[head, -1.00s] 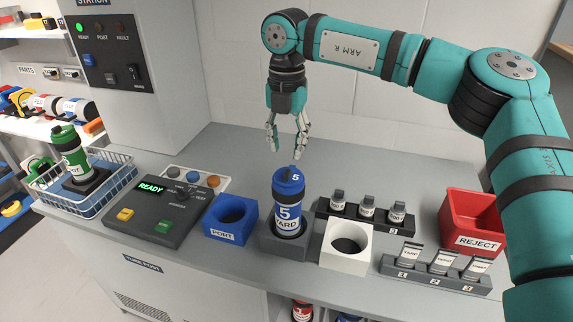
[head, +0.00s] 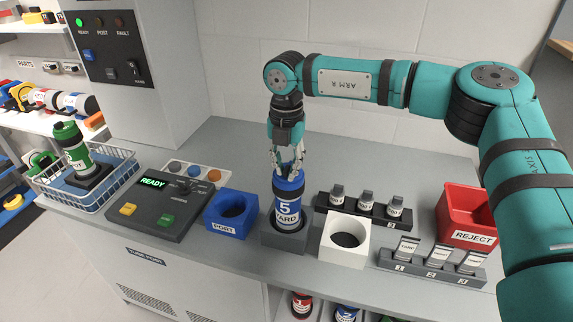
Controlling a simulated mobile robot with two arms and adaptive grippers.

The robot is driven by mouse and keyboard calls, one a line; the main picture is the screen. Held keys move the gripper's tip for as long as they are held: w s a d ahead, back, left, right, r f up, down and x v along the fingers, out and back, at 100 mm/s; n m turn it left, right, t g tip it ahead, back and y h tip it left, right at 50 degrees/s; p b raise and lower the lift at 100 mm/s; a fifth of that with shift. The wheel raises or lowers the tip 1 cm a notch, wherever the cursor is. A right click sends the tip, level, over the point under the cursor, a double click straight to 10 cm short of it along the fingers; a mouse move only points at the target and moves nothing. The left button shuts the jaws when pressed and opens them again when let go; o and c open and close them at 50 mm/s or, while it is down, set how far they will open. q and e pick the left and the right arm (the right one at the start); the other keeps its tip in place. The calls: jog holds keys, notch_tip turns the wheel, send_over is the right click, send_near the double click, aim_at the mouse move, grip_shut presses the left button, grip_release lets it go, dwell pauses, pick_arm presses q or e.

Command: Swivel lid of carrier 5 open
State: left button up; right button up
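Carrier 5 (head: 288,211) is a blue tube with a white label reading "5" and "YARD". It stands upright in a dark grey square holder (head: 286,243) on the counter. Its blue lid (head: 288,184) is at the top, partly hidden by my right gripper. My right gripper (head: 287,170) points straight down at the lid, with its fingers at or around the lid's top. I cannot tell whether the fingers grip it. My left gripper is not in view.
A blue port block (head: 232,222) stands left of the carrier, and a white holder (head: 344,244) stands right. Small tag racks (head: 432,268) and a red reject bin (head: 462,222) are farther right. A control panel (head: 165,208) and wire basket (head: 92,198) are left.

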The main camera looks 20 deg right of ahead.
grip_shut()
jog(key=shift+d, duration=0.1)
